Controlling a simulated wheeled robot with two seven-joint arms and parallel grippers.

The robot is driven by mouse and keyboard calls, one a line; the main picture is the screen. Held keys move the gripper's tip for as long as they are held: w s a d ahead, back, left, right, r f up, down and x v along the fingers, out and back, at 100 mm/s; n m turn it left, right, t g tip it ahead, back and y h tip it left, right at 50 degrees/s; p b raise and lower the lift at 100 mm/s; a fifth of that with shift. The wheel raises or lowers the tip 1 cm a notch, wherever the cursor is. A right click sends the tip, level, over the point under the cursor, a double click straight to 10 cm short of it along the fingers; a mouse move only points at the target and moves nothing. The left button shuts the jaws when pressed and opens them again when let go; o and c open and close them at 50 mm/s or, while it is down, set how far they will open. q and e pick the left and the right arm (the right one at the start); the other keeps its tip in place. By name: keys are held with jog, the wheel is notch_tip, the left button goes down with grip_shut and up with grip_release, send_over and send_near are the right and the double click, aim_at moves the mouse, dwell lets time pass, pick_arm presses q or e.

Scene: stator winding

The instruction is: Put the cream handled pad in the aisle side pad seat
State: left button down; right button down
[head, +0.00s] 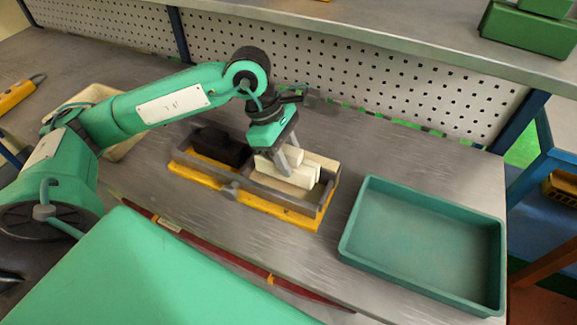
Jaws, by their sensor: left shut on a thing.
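The cream handled pad (292,178) is a pale block with a raised handle on top. My left gripper (288,160) points down and is shut on the pad by its handle. The pad is at the right-hand compartment of a grey and yellow fixture (277,207), low between its walls. The gripper fingers cover part of the pad, and I cannot tell whether its underside rests on the compartment floor. A black block (220,147) sits in the left-hand compartment. My right gripper is not in view.
An empty teal tray (350,245) stands on the metal table to the right of the fixture. A perforated panel (400,85) and a shelf (400,50) run behind. A cream bin (125,147) is partly behind my left arm. Bare table lies between fixture and tray.

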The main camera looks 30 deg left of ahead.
pick_arm(q)
notch_tip(320, 180, down, 4)
jog(key=shift+r, duration=0.2)
jog(key=shift+f, duration=0.1)
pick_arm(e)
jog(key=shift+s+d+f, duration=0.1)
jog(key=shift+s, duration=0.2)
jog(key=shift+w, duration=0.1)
pick_arm(q)
jog(key=shift+f, duration=0.15)
jog(key=c, duration=1.3)
grip_release()
jog(key=shift+o, duration=0.2)
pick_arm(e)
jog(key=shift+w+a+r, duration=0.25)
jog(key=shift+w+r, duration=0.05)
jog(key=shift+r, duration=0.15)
